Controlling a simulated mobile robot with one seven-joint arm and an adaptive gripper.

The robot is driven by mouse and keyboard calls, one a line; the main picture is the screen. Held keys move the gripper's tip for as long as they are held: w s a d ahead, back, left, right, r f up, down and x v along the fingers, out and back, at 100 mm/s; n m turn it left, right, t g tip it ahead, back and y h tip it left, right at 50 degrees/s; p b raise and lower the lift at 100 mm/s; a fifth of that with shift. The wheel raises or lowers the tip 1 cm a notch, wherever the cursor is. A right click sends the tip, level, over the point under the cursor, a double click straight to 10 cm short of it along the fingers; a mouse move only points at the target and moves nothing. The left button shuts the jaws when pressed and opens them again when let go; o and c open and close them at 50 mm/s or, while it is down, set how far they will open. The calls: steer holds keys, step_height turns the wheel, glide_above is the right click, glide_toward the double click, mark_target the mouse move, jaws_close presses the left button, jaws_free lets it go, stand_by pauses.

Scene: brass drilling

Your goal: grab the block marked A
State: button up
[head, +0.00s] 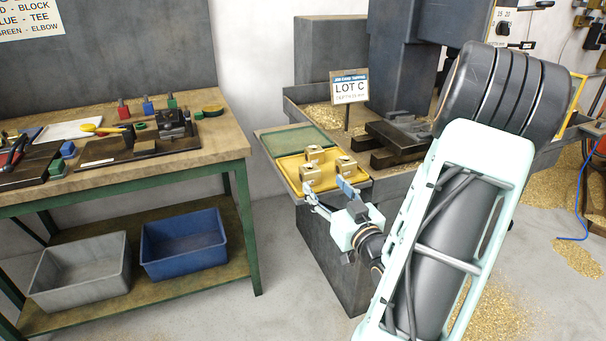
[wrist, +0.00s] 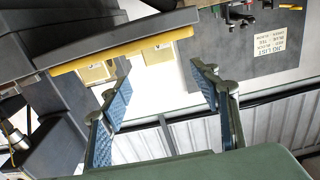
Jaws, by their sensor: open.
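Brass blocks sit together in a yellow tray (head: 290,175) on the grey stand: one at the back (head: 314,154), one at the front left (head: 309,176) and one at the right (head: 346,165). I cannot read a letter on any of them. My gripper (head: 327,194) is open at the tray's front edge, close to the front blocks, with nothing between its fingers. In the wrist view, two pale brass blocks (wrist: 98,72) (wrist: 157,53) show at the yellow tray's edge, beyond the open blue-padded fingers (wrist: 157,88).
A LOT C sign (head: 350,88) stands behind the tray, beside a dark vise (head: 395,145) and the drilling machine. The workbench (head: 215,150) at left holds tools and fittings, with grey (head: 80,278) and blue (head: 185,245) bins below.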

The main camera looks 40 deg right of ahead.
mark_target(313, 173)
steer(key=x, duration=0.9)
steer(key=shift+w+f+b, duration=0.15)
steer(key=shift+w+b, duration=0.15)
steer(key=shift+w, duration=0.05)
jaws_close()
